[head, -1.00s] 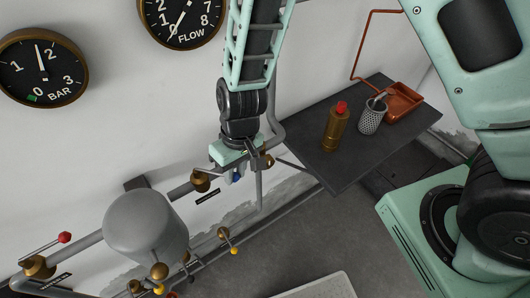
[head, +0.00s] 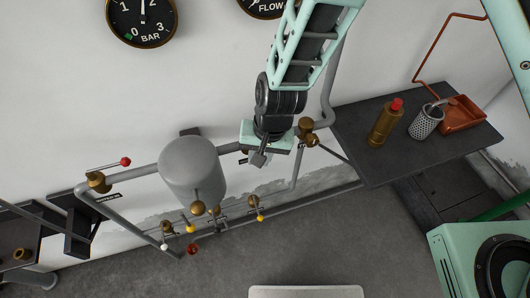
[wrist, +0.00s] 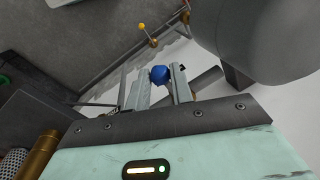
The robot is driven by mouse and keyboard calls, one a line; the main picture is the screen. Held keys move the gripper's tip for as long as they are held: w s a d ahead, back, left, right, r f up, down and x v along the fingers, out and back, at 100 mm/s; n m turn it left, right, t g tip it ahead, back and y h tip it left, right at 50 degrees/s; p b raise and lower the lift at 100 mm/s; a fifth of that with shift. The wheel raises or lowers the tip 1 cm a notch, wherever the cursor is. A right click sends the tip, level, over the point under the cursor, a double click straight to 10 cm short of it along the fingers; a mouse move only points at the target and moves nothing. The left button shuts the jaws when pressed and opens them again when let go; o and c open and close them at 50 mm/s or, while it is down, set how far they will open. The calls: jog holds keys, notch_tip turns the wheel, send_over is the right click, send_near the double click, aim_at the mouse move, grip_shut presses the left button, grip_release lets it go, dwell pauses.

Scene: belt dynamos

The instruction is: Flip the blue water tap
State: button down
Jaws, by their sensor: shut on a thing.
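My gripper (head: 258,158) is at the wall pipe, just right of the grey tank. In the wrist view my gripper (wrist: 161,88) has its two fingers on either side of the round blue knob (wrist: 159,74) of the water tap, closed on it. In the head view the gripper and wrist hide the blue knob and most of the tap's brass body.
The grey tank (head: 192,170) stands close left of the gripper. A red-knobbed tap (head: 98,181) is further left, and yellow-knobbed taps (head: 255,208) are on the lower pipe. A dark shelf (head: 375,160) at right holds a brass bottle (head: 385,124), a mesh cup (head: 426,122) and an orange tray (head: 463,115).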

jog(key=shift+a, duration=0.25)
dwell(0.3)
jog(key=c, duration=1.2)
grip_release()
jog(key=shift+c, duration=0.2)
jog(key=shift+r, duration=0.1)
jog(key=d+r+b, duration=0.3)
jog(key=r, duration=1.4)
jog(key=shift+d, duration=0.2)
